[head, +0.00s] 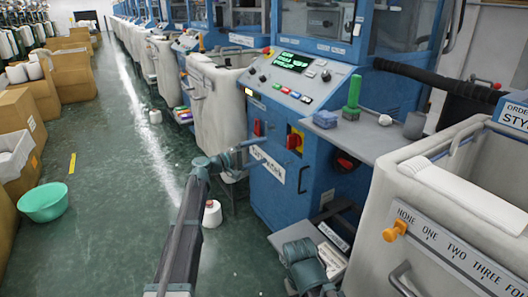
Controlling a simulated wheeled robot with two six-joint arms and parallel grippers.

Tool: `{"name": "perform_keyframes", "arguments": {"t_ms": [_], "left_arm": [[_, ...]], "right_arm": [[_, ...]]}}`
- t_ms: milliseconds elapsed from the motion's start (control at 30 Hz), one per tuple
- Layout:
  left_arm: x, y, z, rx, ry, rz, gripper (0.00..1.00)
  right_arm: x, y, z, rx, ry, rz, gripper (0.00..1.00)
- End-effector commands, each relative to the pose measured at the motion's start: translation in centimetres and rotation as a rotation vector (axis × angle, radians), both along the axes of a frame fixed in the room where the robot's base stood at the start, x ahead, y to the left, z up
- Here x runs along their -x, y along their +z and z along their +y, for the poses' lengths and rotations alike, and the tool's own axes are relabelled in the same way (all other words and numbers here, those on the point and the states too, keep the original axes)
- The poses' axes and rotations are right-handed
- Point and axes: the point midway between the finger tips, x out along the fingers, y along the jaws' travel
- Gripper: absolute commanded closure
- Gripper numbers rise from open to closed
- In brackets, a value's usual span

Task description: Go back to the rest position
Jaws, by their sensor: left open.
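My left arm reaches up from the bottom middle of the head view. Its gripper (256,144) is in front of the blue knitting machine's front panel (275,190). The jaws are open and seem empty; they are small, and I cannot tell whether they touch the panel. A red and yellow rotary switch (294,140) is just right of the gripper. A part of my right arm shows at the bottom right, but its gripper is not in view.
A lit control panel (293,62) and a grey shelf (372,136) with small blocks are above. A white bin (445,190) with an orange knob stands right. A yarn cone (212,213) and green basin (44,203) are on the floor. The left aisle is mostly clear.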

Motion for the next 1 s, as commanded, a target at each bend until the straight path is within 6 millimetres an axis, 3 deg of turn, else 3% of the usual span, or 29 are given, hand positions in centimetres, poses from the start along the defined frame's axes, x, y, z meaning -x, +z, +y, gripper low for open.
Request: {"name": "perform_keyframes", "arguments": {"t_ms": [233, 367, 467, 533, 667, 800, 1000], "left_arm": [[0.1, -0.1, -0.1, -0.003, -0.001, 0.001, 0.00], [2.5, -1.7, -1.3, -0.083, -0.031, 0.014, 0.00], [6.9, -4.9, -3.1, -0.242, -0.088, 0.046, 0.00], [11.0, -8.0, -4.1, -0.391, -0.143, 0.078, 0.00], [18.8, -13.6, -4.0, -0.687, -0.240, 0.153, 0.00], [26.4, -18.2, -1.7, -0.984, -0.326, 0.245, 0.00], [34.5, -21.3, 3.0, -1.315, -0.398, 0.364, 0.00]], "right_arm": [[0.0, 0.0, 0.0, 0.000, 0.000, 0.000, 0.50], [0.0, 0.0, 0.0, 0.000, 0.000, 0.000, 0.50], [0.0, 0.0, 0.0, 0.000, 0.000, 0.000, 0.50], [0.0, 0.0, 0.0, 0.000, 0.000, 0.000, 0.50], [0.0, 0.0, 0.0, 0.000, 0.000, 0.000, 0.50], [0.0, 0.0, 0.0, 0.000, 0.000, 0.000, 0.50], [0.0, 0.0, 0.0, 0.000, 0.000, 0.000, 0.50]]}}
